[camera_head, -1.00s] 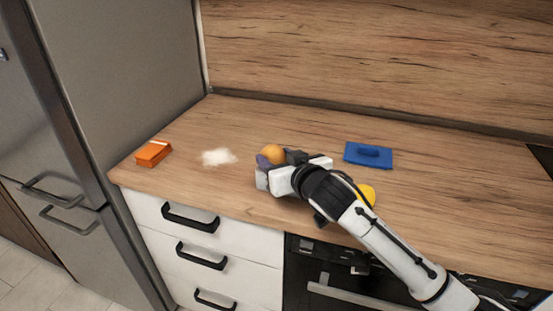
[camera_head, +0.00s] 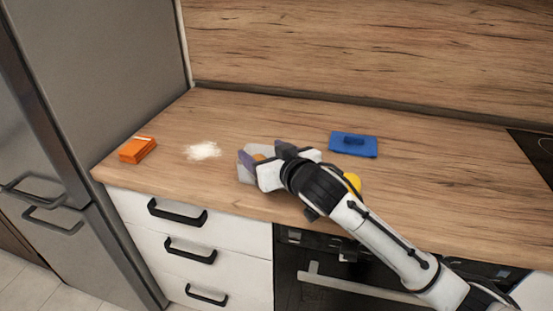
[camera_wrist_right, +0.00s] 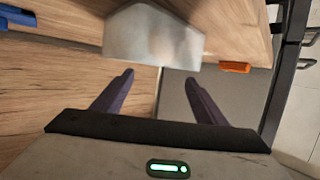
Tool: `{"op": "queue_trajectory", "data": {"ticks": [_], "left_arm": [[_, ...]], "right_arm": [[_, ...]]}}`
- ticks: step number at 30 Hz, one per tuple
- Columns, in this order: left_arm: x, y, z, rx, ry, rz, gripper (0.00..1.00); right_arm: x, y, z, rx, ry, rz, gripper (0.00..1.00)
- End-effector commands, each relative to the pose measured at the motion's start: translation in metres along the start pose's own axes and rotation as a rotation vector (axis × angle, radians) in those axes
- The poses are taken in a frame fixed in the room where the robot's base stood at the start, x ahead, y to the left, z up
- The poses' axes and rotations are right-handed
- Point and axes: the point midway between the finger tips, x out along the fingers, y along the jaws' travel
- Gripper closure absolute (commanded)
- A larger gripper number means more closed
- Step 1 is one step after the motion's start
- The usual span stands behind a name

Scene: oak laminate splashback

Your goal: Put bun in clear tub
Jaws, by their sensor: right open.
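My right gripper (camera_wrist_right: 158,98) is open, with no object between its purple fingers in the right wrist view. In the head view, the gripper (camera_head: 264,156) is low over the counter beside the clear tub (camera_head: 244,167). The tub also shows in the right wrist view (camera_wrist_right: 150,35), just beyond the fingertips, with a blurred warm tint through its wall. A small part of the orange-brown bun (camera_head: 259,157) shows between the fingers and the tub in the head view. The gripper hides most of it, so I cannot clearly see whether it lies inside. My left gripper is not in view.
An orange box (camera_head: 138,149) sits at the counter's left end, with a white powdery patch (camera_head: 203,150) beside it. A blue object (camera_head: 353,144) lies at the back right. A yellow object (camera_head: 353,182) is partly behind my right arm. The counter's back middle is clear.

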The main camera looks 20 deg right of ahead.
Motion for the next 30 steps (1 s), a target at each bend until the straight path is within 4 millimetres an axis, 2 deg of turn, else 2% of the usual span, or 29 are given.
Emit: {"op": "queue_trajectory", "data": {"ticks": [9, 15, 20, 30], "left_arm": [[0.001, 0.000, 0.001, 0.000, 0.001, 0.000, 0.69], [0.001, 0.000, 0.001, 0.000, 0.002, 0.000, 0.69], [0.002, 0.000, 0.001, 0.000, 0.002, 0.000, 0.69], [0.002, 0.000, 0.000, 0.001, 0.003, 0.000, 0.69]], "right_arm": [[-0.066, 0.000, 0.001, 0.000, 0.000, 0.000, 0.34], [-0.095, 0.001, 0.000, 0.000, 0.001, 0.001, 0.34], [-0.103, 0.001, 0.000, 0.000, 0.001, 0.002, 0.34], [-0.104, 0.001, 0.000, 0.000, 0.001, 0.002, 0.34]]}}
